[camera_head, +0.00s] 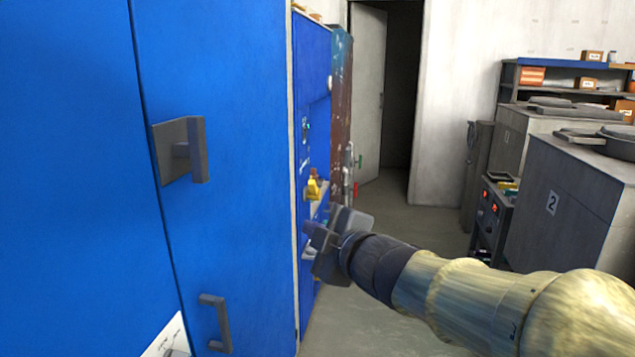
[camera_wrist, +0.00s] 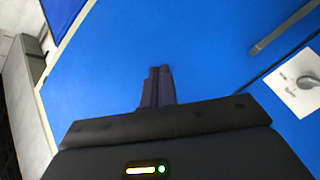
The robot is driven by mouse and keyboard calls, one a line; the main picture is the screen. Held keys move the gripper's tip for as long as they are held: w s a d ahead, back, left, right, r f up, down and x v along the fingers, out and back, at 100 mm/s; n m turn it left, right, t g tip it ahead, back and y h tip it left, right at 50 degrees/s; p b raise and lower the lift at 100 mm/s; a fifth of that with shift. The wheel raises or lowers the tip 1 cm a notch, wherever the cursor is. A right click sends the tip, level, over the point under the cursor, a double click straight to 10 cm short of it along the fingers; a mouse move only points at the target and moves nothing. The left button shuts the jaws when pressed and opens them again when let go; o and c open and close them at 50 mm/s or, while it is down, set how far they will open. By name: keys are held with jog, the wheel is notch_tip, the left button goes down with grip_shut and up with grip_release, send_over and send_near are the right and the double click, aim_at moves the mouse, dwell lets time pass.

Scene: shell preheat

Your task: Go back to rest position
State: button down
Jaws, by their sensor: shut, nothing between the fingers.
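My gripper (camera_head: 313,240) is at the end of my arm, which reaches in from the lower right of the head view. It is shut and holds nothing. It is in front of the right edge of a tall blue cabinet (camera_head: 240,130). In the wrist view, my gripper's fingers (camera_wrist: 157,72) are together, with the blue cabinet surface (camera_wrist: 200,45) filling the background. I cannot tell whether the fingers touch the cabinet.
The cabinet has an upper handle (camera_head: 198,150) and a lower handle (camera_head: 216,322). A grey box marked 2 (camera_head: 560,225) and a shelf (camera_head: 545,62) stand at right. Floor (camera_head: 425,225) is open towards a dark doorway (camera_head: 402,85).

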jog(key=s+d+f+m+g+h, duration=0.1)
jog(key=d+f+m+g+h, duration=0.1)
jog(key=d+f+m+h, duration=0.45)
jog(key=d+f+m+g+h, duration=0.1)
jog(key=d+f+m, duration=0.35)
jog(key=f, duration=0.55)
jog(key=s+d+f+m+g+h, duration=0.1)
jog(key=s+d+f+m+g, duration=0.25)
jog(key=s+f, duration=0.35)
jog(key=s+d+f+m+g, duration=0.2)
jog(key=s+f+m+g, duration=0.25)
jog(key=s+f, duration=0.2)
jog(key=w+p+v, duration=0.1)
jog(key=p+v, duration=0.7)
jog(key=w+r+p+v, duration=0.1)
jog(key=w+p+v, duration=0.1)
jog(key=p+v, duration=0.6)
jog(key=shift+a, duration=0.25)
jog(key=shift+w, duration=0.15)
